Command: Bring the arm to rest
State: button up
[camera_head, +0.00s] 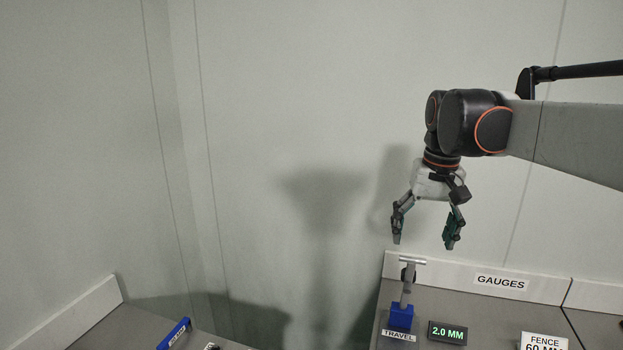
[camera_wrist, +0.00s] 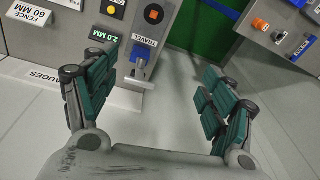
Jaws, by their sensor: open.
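My gripper (camera_head: 425,242) hangs from my arm with its fingers pointing down. Its two green-padded fingers are spread apart with nothing between them, as the wrist view also shows (camera_wrist: 160,78). In the head view it is just above the grey T-shaped handle (camera_head: 412,261) of a lever on a blue base (camera_head: 401,318) labelled TRAVEL, with a visible gap. The blue base also shows in the wrist view (camera_wrist: 141,53), beyond the fingertips. My arm reaches in from the right.
A display (camera_head: 448,332) reads 2.0 MM, beside a FENCE 60 MM sign (camera_head: 543,341). A GAUGES board (camera_head: 500,282) runs behind. Another bench (camera_head: 96,328) is lower left. The wrist view shows an orange button (camera_wrist: 154,14) and a second panel (camera_wrist: 290,28).

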jog(key=s+a+f+n+t+b, duration=0.1)
jog(key=s+f+t+b, duration=0.1)
jog(key=s+f, duration=0.6)
jog(key=s+a+f+n+t+b, duration=0.1)
jog(key=s+f+t, duration=0.3)
jog(key=s+f, duration=0.5)
jog(key=s+b, duration=0.1)
jog(key=s, duration=0.3)
jog(key=shift+s+a+f, duration=0.15)
jog(key=shift+s+a, duration=0.1)
jog(key=shift+s, duration=0.05)
